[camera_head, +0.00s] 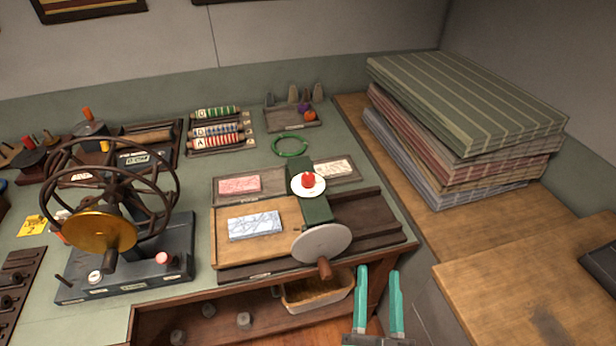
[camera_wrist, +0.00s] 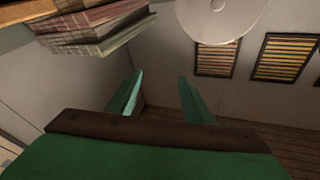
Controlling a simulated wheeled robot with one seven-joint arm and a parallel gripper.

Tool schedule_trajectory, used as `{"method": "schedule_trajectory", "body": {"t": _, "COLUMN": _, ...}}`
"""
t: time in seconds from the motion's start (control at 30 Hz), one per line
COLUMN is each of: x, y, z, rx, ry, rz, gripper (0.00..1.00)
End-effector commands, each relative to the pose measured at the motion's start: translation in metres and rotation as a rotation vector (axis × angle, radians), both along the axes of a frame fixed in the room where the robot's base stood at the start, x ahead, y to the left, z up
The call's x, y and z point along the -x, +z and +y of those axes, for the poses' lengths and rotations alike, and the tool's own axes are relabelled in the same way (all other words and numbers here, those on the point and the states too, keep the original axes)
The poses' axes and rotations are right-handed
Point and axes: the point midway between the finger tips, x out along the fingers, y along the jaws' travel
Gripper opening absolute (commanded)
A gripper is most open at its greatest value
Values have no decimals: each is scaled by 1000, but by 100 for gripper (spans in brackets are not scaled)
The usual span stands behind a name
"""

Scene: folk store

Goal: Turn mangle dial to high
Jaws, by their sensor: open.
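The mangle's dial (camera_head: 308,184), a white disc with a red knob, sits on top of the green mangle housing (camera_head: 317,211). I cannot read its setting. A grey crank wheel (camera_head: 321,242) with a brown handle (camera_head: 324,269) is on the housing's near side. My gripper (camera_head: 378,270) has teal fingers, open and empty, at the table's front edge, below and right of the crank wheel and apart from the dial. The gripper also shows in the wrist view (camera_wrist: 161,78), with a pale disc (camera_wrist: 218,14), likely the crank wheel, above right. The dial is not visible there.
A black press with a large handwheel (camera_head: 106,285) stands left. A patterned blue block (camera_head: 254,226) lies on the mangle's wooden bed (camera_head: 228,255). Folded cloths (camera_head: 460,100) are stacked at the right. A basket (camera_head: 318,300) sits below the table edge. A green ring (camera_head: 290,153) lies behind.

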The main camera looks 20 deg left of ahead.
Motion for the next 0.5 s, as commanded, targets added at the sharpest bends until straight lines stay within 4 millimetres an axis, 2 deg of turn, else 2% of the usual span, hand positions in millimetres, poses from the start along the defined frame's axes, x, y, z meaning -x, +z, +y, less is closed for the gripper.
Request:
{"method": "schedule_trajectory", "body": {"t": 0.03, "x": -16, "y": 20, "z": 7, "rx": -48, "ry": 23, "rz": -37, "gripper": 47}}
{"method": "schedule_trajectory", "body": {"t": 0.2, "x": -55, "y": 80, "z": 25, "rx": -243, "ry": 92, "rz": -119, "gripper": 47}}
{"method": "schedule_trajectory", "body": {"t": 0.5, "x": -97, "y": 174, "z": 50, "rx": -669, "ry": 226, "rz": -207, "gripper": 47}}
